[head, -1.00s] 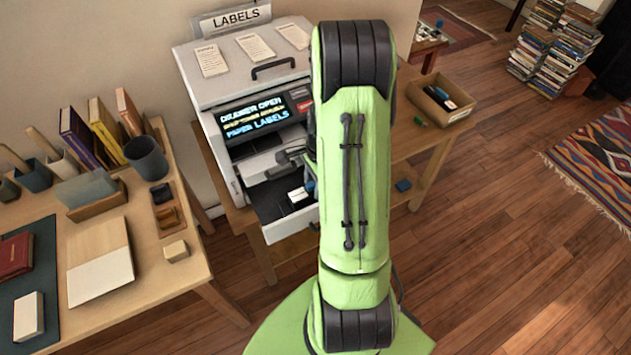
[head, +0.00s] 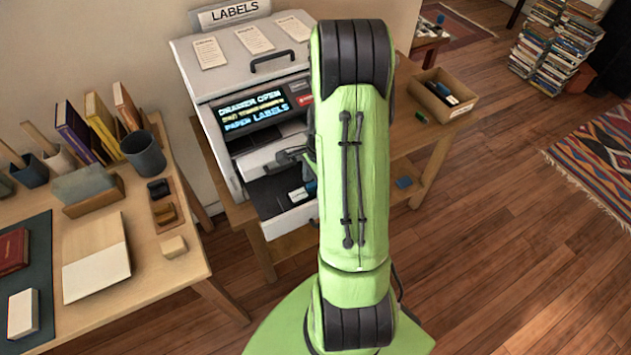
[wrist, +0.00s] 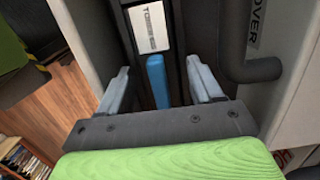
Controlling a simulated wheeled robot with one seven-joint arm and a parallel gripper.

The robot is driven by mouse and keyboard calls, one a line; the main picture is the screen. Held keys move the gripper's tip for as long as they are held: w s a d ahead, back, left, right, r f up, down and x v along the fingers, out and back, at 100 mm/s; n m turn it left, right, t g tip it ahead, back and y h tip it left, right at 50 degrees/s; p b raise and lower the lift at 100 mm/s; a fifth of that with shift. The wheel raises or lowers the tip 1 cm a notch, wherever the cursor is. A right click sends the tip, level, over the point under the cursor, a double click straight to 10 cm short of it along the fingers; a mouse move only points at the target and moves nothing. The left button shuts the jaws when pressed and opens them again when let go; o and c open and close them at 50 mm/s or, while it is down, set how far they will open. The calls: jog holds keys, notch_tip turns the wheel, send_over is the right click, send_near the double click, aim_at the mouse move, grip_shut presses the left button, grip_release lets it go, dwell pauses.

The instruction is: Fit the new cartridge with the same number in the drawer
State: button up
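The label printer (head: 285,85) stands on a wooden table with its front drawer (head: 290,218) pulled out. Its screen (head: 252,114) reads "DRAWER OPEN" and "PAPER LABELS"; the line between is blurred. A small white and blue piece (head: 302,193) shows in the drawer, partly behind my arm. In the wrist view, my gripper (wrist: 158,88) is open, its two pale fingers on either side of a blue tab (wrist: 157,78), with gaps visible. A white label (wrist: 149,27) starting "TONER" lies beyond the tab; any number is unreadable.
A dark handle (wrist: 250,68) beside "COVER" lettering is close right of my fingers. An open box (head: 455,108) with dark pieces stands right of the printer. A blue piece (head: 404,182) and a green piece (head: 421,117) lie nearby. A cluttered desk (head: 150,272) is at left.

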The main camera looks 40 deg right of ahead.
jog(key=shift+o, duration=0.5)
notch_tip(320, 180, up, 16)
jog(key=d+p, duration=0.1)
jog(key=p, duration=0.4)
jog(key=shift+s+d+f, duration=0.15)
jog(key=shift+s+d, duration=0.1)
jog(key=shift+d, duration=0.15)
